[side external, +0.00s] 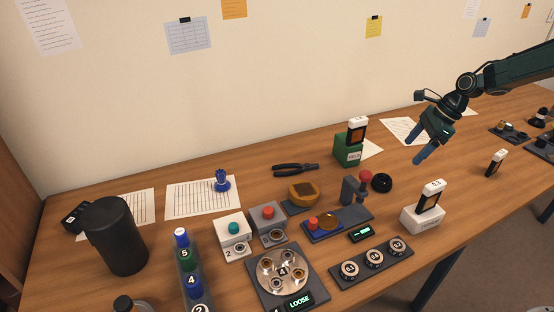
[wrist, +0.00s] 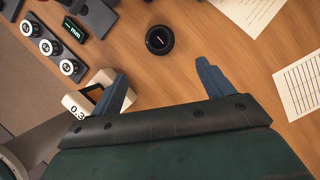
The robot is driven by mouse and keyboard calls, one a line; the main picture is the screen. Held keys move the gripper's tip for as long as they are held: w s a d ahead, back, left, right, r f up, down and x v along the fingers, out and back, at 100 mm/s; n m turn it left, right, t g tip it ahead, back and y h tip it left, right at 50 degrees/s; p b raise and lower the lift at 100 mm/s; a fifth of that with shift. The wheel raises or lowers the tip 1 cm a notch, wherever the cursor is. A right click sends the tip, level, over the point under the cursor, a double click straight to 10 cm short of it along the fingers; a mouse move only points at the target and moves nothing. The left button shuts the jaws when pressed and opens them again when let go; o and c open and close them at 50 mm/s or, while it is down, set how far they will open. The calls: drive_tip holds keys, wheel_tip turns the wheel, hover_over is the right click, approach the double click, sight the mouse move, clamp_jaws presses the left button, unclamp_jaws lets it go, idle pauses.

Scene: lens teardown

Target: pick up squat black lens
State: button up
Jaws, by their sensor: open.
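The squat black lens (side external: 382,182) lies flat on the wooden table, right of a small dark bracket. It also shows in the wrist view (wrist: 159,40) as a black disc with a ring face, ahead of my fingers and a little left of the midline between them. My gripper (side external: 418,148) is open and empty, held above the table to the right of the lens and tilted with its blue fingers pointing down. In the wrist view the fingers of my gripper (wrist: 162,84) are wide apart, and nothing is between them.
A white holder (side external: 422,219) with an upright card stands in front of the lens; a green box (side external: 347,150) stands behind it. The dark bracket (side external: 354,191) is close on its left. A strip of dials (side external: 372,262) lies nearer the front. Table right of the lens is clear.

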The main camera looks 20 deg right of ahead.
approach(386, 178)
drive_tip(key=shift+x, duration=2.5)
drive_tip(key=shift+d+f, duration=0.1)
drive_tip(key=shift+f, duration=0.05)
drive_tip(key=shift+x, duration=2.5)
drive_tip(key=c, duration=1.1)
